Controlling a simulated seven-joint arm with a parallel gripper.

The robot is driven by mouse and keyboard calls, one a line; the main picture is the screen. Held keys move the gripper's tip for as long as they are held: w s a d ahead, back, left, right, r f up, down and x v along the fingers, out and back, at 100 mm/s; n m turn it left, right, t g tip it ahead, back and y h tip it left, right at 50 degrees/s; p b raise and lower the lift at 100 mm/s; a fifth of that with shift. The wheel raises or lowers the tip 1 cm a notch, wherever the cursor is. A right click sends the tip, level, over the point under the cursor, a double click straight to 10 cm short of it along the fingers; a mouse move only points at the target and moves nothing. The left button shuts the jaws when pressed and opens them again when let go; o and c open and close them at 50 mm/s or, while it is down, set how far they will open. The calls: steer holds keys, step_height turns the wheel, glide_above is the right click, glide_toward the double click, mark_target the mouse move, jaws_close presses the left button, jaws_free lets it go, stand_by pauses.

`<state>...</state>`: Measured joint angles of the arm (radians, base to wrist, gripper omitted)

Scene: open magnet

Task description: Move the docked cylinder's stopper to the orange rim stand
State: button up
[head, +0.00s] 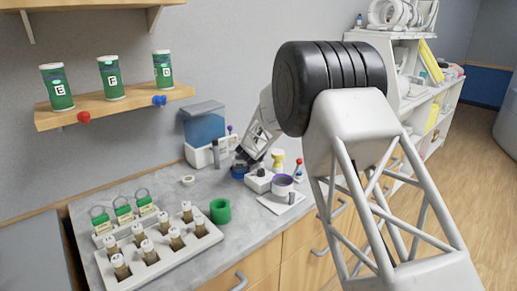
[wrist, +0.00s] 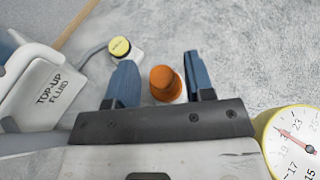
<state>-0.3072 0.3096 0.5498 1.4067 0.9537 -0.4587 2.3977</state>
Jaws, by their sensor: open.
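My gripper (wrist: 159,72) is open, its two blue fingers pointing down toward the counter. In the head view my gripper (head: 240,168) is small, low over the back of the counter. An orange round-topped piece (wrist: 165,80) with a white part beside its base shows between the fingers in the wrist view. Neither finger clearly touches it. I cannot tell whether it is the stopper. Its lower part is hidden behind the gripper body. I cannot make out the docked cylinder or an orange rim stand for certain in either view.
A purple-rimmed cup (head: 283,184), green ring (head: 220,211) and vial rack (head: 155,262) stand on the counter.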

steer(key=v, duration=1)
steer(key=shift+s+r, duration=0.2)
steer(key=shift+s, duration=0.1)
stand_by(0.8)
steer(key=s+d+r+n+g+y, duration=0.1)
steer(key=s+d+r+n, duration=0.35)
steer(key=s+n, duration=0.35)
steer(key=s+d+r+n+g+y, duration=0.2)
steer(key=s+d+r+n, duration=0.25)
steer(key=s, duration=0.45)
steer(key=s+d+r+n+g+y, duration=0.1)
steer(key=s+d+r+n, duration=0.35)
steer(key=s+n, duration=0.35)
steer(key=s+d+f+n+g+h, duration=0.1)
steer(key=s+d+n, duration=0.3)
steer(key=s, duration=0.8)
steer(key=s+d+f+n+g+h, duration=0.1)
steer(key=s+d+n+g, duration=0.2)
steer(key=s, duration=1)
steer(key=s+d+f+n+g+h, duration=0.1)
steer(key=s+d+n+g, duration=0.2)
steer(key=s+d+n, duration=0.3)
steer(key=s+n, duration=0.3)
steer(key=s, duration=0.3)
steer(key=shift+s+d+f, duration=0.2)
steer(key=shift+s+f, duration=0.15)
steer(key=shift+s, duration=0.05)
